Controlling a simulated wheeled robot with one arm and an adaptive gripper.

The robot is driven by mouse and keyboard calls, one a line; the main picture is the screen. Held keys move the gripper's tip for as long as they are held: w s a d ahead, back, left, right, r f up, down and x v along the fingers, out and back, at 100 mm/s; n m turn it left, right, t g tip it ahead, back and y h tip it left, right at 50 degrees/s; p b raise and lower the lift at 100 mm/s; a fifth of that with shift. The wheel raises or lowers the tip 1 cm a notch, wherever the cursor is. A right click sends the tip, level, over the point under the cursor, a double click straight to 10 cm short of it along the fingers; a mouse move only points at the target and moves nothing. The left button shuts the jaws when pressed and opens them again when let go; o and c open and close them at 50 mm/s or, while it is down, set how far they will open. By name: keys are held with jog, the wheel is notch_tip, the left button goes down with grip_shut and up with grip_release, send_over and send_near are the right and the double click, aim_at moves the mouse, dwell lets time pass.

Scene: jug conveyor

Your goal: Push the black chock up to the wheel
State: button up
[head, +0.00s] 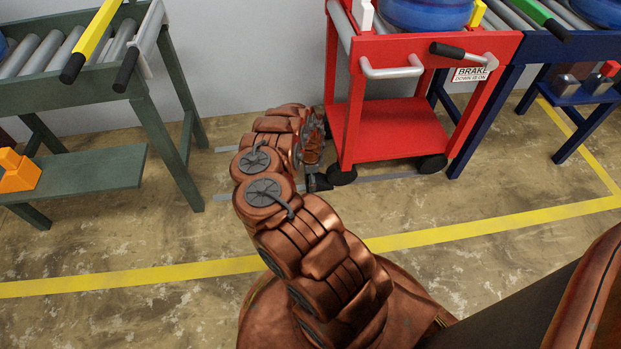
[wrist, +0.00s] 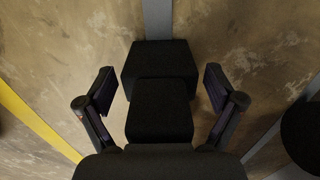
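The black chock (wrist: 160,63) lies on the floor in the wrist view, a dark block with a second block-like part nearer the camera. My gripper (wrist: 159,85) is open, one finger on each side of the chock, with floor showing between the fingers and its sides. The black wheel (wrist: 306,132) shows at the right edge of the wrist view, with a clear gap of floor to the chock. In the head view the cart's front left wheel (head: 342,175) stands just right of my arm's end. A small dark shape there is chock or gripper; I cannot tell which.
The red cart (head: 400,130) carries a blue jug (head: 425,14) on its top. A green roller conveyor (head: 150,110) stands left, a blue one (head: 530,45) right. Grey strips (wrist: 157,20) run along the floor. A yellow line (head: 440,238) crosses the open floor in front.

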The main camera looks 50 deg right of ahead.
jog(key=c, duration=1.3)
jog(key=shift+s+d, duration=0.7)
jog(key=shift+d, duration=0.2)
jog(key=o, duration=1.2)
jog(key=shift+o, duration=1.4)
jog(key=shift+w+a, duration=0.2)
jog(key=shift+a, duration=0.1)
notch_tip(320, 180, up, 12)
